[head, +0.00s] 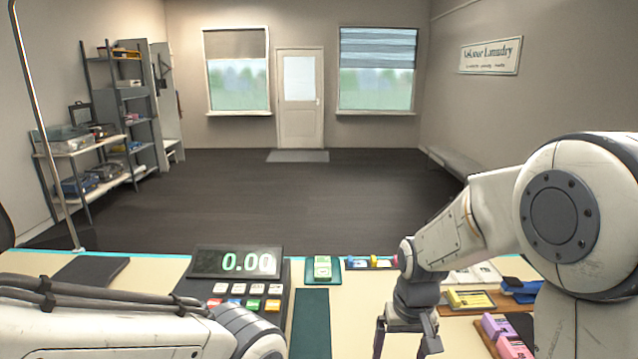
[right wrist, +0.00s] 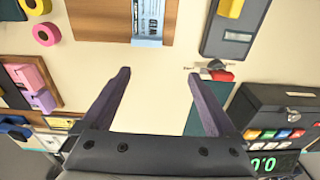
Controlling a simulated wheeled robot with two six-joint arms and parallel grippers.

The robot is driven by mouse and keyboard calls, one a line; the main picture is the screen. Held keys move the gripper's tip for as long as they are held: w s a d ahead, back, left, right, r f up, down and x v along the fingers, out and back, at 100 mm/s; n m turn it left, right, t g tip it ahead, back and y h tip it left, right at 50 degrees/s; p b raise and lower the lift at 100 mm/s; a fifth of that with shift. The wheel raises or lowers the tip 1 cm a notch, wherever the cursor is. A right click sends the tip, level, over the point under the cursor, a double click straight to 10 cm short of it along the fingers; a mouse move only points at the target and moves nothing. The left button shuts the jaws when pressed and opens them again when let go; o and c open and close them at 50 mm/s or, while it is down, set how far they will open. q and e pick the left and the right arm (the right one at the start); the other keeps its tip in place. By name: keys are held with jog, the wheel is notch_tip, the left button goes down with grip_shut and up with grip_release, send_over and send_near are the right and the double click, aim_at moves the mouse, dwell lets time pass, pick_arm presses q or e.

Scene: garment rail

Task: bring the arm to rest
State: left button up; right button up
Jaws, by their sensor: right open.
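My right arm comes in from the right in the head view and bends down over the counter. Its gripper (head: 406,346) hangs at the bottom edge, fingers pointing down. In the right wrist view the two dark fingers of the right gripper (right wrist: 160,73) stand wide apart. Nothing is between them; pale counter (right wrist: 160,100) shows through the gap. Part of my left arm lies across the bottom left of the head view. The left gripper is out of view.
A register with a lit display (head: 235,262) stands on the counter left of the right gripper. Purple and pink blocks (head: 503,335) and a yellow item (head: 470,298) lie to its right. A brown board with a blue label (right wrist: 148,22) lies beyond the fingertips.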

jog(key=s+d+f+t, duration=0.1)
jog(key=s+d+t, duration=0.15)
jog(key=s, duration=0.45)
jog(key=s+a+r+n+g, duration=0.1)
jog(key=s+a+r+n, duration=0.1)
jog(key=s+a, duration=0.4)
jog(key=s+a+r+n+g, duration=0.2)
jog(key=s+a+r+n, duration=0.1)
jog(key=s+a+n, duration=0.2)
jog(key=s+a, duration=0.2)
jog(key=s, duration=0.1)
jog(key=shift+s+r+y, duration=0.15)
jog(key=shift+r+y, duration=0.2)
jog(key=shift+y, duration=0.05)
